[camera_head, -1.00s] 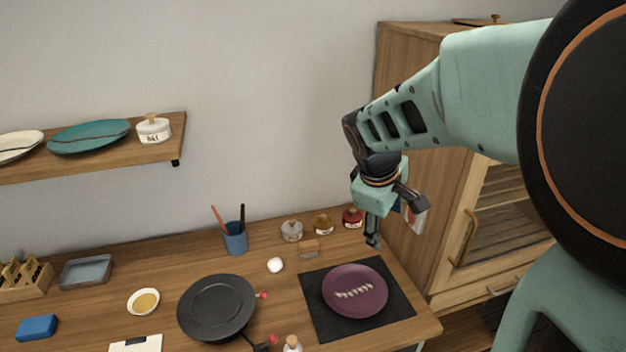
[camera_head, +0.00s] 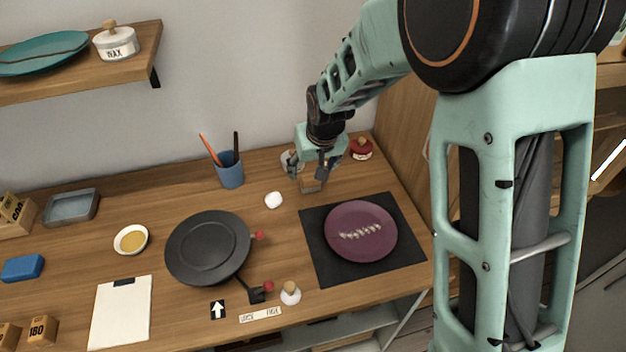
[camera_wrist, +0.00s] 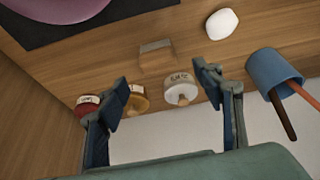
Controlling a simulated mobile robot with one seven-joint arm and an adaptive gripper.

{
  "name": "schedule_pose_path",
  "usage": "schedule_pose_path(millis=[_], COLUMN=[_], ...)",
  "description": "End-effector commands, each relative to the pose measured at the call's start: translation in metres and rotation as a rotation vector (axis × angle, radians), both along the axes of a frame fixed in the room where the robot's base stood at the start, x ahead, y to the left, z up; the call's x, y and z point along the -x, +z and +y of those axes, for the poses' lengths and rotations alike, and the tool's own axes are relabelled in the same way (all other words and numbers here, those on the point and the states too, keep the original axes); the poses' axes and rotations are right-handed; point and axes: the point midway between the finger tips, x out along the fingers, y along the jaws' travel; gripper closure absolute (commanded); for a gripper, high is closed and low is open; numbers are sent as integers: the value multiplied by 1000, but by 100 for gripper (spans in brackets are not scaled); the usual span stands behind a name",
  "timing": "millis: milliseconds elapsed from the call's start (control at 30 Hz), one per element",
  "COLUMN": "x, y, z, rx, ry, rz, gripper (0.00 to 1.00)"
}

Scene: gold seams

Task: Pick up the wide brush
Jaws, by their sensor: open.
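My gripper (camera_head: 309,178) is open and points down over the back right of the worktop. It also shows in the wrist view (camera_wrist: 161,82), with nothing between its fingers. A small wooden block-like piece with a greyish edge (camera_wrist: 156,56) lies just beyond the fingertips in the wrist view. It is partly hidden by the fingers in the head view (camera_head: 311,186). I cannot tell whether it is the wide brush. A blue cup (camera_head: 230,173) left of my gripper holds an orange handle (camera_head: 210,149) and a dark handle (camera_head: 236,145). Their lower ends are hidden.
A white-labelled jar (camera_wrist: 181,89), an amber jar (camera_wrist: 137,100) and a red jar (camera_head: 361,149) stand near the wall. A white lump (camera_head: 273,200), a dark round turntable (camera_head: 208,248) and a purple plate (camera_head: 361,231) on a black mat (camera_head: 318,262) lie in front.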

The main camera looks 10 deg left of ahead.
Motion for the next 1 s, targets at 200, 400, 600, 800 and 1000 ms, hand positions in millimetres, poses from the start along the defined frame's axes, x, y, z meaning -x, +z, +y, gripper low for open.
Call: schedule_pose_path(millis=[200,400,600,800,1000], x=[-5,-11,-20,-22,-22], y=[-12,-31,-52,-58,-58], z=[2,4,8,9,9], rx=[2,3,2,2,1], ry=[1,1,1,2,2], rz=[0,3,1,-1,-2], gripper=[39,39,39,39,44])
